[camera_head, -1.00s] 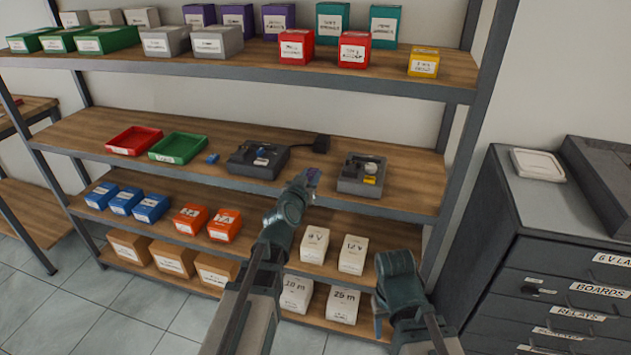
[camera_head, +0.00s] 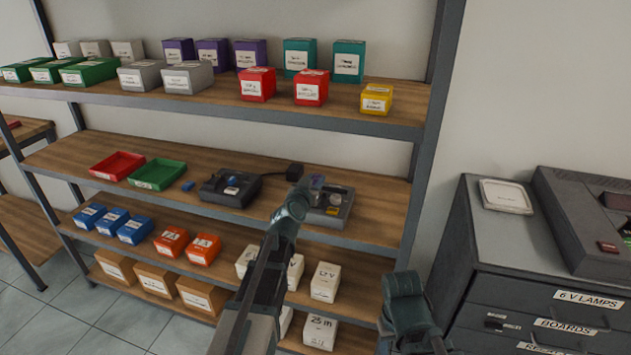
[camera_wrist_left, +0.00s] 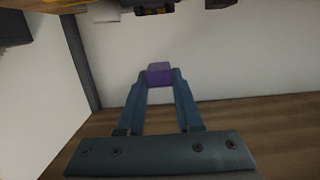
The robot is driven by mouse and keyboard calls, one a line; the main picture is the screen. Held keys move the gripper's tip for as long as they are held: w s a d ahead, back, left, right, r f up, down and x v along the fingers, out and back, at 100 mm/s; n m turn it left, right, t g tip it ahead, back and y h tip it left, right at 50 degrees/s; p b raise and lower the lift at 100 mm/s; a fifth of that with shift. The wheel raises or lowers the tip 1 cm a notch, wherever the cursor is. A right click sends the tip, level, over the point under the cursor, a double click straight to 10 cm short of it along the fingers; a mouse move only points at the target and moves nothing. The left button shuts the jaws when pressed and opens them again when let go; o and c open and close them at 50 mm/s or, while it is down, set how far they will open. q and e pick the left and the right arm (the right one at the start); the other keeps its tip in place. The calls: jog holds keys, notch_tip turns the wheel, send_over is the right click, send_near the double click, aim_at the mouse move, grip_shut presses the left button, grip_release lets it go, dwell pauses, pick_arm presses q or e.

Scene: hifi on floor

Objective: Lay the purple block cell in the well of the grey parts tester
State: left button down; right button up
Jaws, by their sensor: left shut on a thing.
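My left gripper (camera_head: 312,186) is shut on the purple block cell (camera_head: 318,181). In the left wrist view the block (camera_wrist_left: 160,72) sits between the two fingertips (camera_wrist_left: 159,82). The grey parts tester (camera_head: 338,222) stands on the middle shelf at its right end. It has a round pale part and a small yellow part on top. My left gripper and forearm overlap its left side in the head view and hide part of it, including its well. Whether the block touches the tester cannot be told. My right arm shows at lower right, but its gripper is out of view.
Red (camera_head: 117,166) and green (camera_head: 157,174) trays and a small blue piece (camera_head: 188,186) lie further left. The loaded upper shelf (camera_head: 410,118) hangs above. A drawer cabinet (camera_head: 480,240) stands at right.

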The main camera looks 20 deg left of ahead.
pick_arm(q)
jog(key=shift+f+b, duration=2.6)
jog(key=shift+f, duration=0.15)
jog(key=shift+f+b, duration=0.4)
jog(key=c, duration=0.5)
grip_release()
jog(key=shift+r, duration=0.1)
jog(key=shift+r+p, duration=3.5)
jog(key=shift+p, duration=0.1)
jog(key=shift+s+f, duration=0.1)
jog(key=shift+f, duration=0.05)
